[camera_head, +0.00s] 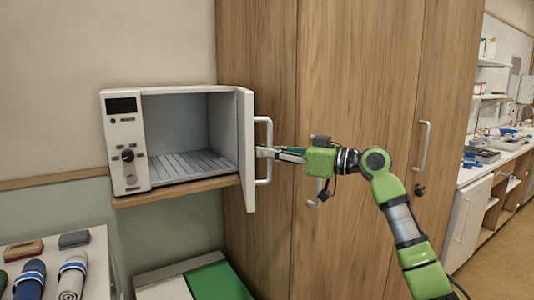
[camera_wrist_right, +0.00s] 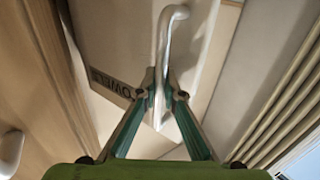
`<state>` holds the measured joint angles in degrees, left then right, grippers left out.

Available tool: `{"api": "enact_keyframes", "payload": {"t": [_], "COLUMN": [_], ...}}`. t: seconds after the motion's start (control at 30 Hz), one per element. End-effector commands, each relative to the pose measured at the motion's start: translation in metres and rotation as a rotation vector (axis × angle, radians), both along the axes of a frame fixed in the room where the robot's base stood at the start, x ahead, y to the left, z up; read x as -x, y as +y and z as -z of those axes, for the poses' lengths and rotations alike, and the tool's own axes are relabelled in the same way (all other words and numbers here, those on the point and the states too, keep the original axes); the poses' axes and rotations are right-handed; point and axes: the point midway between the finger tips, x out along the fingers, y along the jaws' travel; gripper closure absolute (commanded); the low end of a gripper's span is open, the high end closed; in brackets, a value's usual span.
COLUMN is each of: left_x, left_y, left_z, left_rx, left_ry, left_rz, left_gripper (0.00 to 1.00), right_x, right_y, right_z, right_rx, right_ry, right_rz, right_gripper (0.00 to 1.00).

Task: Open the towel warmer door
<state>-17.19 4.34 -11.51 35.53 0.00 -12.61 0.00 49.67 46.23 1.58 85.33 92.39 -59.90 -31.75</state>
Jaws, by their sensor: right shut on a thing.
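The towel warmer (camera_head: 126,144) is a white box on a wooden shelf in the head view. Its door (camera_head: 246,150) stands wide open, swung out to the right, and the grey interior with a slatted floor is empty. The door handle (camera_head: 268,135) is a pale vertical bar on the door's outer face. My right gripper (camera_head: 264,153) is shut on this handle. The wrist view shows its two fingers (camera_wrist_right: 161,98) closed around the lower part of the handle (camera_wrist_right: 168,45), with the door panel (camera_wrist_right: 115,45) behind. My left gripper is in neither view.
Tall wooden cabinets (camera_head: 350,75) with vertical handles stand right behind the door and my right arm. Rolled towels (camera_head: 72,275) lie on a white surface at the lower left. A white and green box (camera_head: 190,282) stands below the shelf (camera_head: 175,191).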

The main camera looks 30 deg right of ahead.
Motion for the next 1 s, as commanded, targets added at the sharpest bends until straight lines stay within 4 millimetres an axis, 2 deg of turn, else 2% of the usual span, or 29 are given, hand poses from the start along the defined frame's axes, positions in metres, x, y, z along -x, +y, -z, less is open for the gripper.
{"api": "enact_keyframes", "payload": {"t": [0.03, 0.07, 0.1, 0.43, 0.57, 1.0], "left_x": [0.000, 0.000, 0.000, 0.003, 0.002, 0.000], "left_y": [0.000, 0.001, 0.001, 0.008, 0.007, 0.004], "left_z": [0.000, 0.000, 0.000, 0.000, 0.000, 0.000], "left_rx": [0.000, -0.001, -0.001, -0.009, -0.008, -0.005], "left_ry": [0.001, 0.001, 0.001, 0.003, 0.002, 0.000], "left_rz": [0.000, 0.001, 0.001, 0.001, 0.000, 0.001], "left_gripper": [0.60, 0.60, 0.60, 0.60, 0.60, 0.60], "right_x": [0.000, 0.000, 0.000, 0.001, 0.008, 0.078], "right_y": [0.002, 0.002, 0.002, 0.000, -0.006, -0.056], "right_z": [0.005, 0.005, 0.005, 0.002, 0.002, 0.003], "right_rx": [0.005, 0.005, 0.004, 0.002, 0.002, 0.002], "right_ry": [0.011, 0.011, 0.011, 0.005, 0.003, 0.007], "right_rz": [-0.005, -0.005, -0.004, -0.002, 0.000, 0.000], "right_gripper": [1.00, 0.84, 0.75, 0.75, 0.75, 0.75]}}
